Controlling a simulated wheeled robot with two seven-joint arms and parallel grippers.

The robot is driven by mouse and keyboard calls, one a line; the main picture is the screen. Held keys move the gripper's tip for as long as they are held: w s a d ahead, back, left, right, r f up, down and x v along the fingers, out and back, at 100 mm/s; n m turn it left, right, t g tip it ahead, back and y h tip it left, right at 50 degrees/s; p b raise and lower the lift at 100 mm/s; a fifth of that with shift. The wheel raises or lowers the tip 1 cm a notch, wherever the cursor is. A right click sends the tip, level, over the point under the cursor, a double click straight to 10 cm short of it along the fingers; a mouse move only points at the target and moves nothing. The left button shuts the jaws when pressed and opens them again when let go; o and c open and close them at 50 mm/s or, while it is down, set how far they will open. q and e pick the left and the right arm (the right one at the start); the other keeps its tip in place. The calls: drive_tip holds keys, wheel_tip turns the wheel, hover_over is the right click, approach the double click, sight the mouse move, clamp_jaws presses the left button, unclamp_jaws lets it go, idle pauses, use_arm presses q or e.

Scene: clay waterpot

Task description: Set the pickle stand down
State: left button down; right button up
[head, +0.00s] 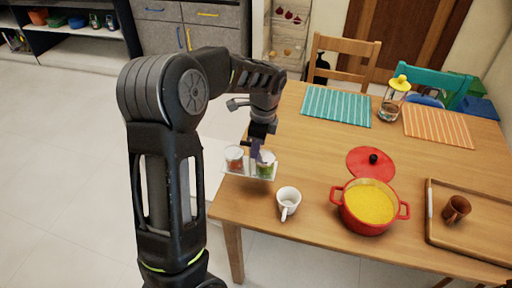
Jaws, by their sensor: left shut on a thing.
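The pickle stand (249,175) is a small pale tray with two jars, one reddish (234,157) and one green (266,165). It shows in the middle of the head view, at the left edge of the wooden table (325,165). My left gripper (257,148) reaches down from above and is shut on the stand between the jars. The fingertips are small and partly hidden. The stand looks about level, but I cannot tell whether it touches the table. My right gripper is not in view.
A white mug (288,201) stands close to the right of the stand. Farther right are a red pot (368,222) of yellow food, its lid (362,162) and a wooden tray (480,228) with a brown cup. A teal striped mat (336,106) lies behind. Bare tabletop lies between.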

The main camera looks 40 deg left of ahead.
use_arm(q)
drive_tip(key=shift+w+f+n, duration=0.25)
drive_tip(key=shift+w+n, duration=0.25)
drive_tip(key=shift+n, duration=0.3)
drive_tip(key=shift+s+d+r+n, duration=0.1)
drive_tip(key=shift+s+r+n, duration=0.05)
drive_tip(key=shift+n, duration=0.4)
drive_tip(key=shift+s+d+r+n, duration=0.1)
drive_tip(key=shift+r+n, duration=0.05)
drive_tip(key=shift+n, duration=0.4)
drive_tip(key=shift+d+n, duration=0.1)
drive_tip(key=shift+n, duration=0.5)
drive_tip(key=shift+w+d+n+h, duration=0.15)
drive_tip(key=shift+d+n+h, duration=0.2)
drive_tip(key=shift+n, duration=0.45)
drive_tip(key=w+d+n, duration=0.2)
drive_tip(key=d+n, duration=0.1)
drive_tip(key=d, duration=0.5)
drive_tip(key=w+d+r+n+g, duration=0.1)
drive_tip(key=w+d+n, duration=0.1)
drive_tip(key=d, duration=0.6)
drive_tip(key=shift+r+n+h, duration=0.15)
drive_tip(key=shift+n+h, duration=0.2)
drive_tip(key=shift+n, duration=0.55)
drive_tip(key=shift+d, duration=0.1)
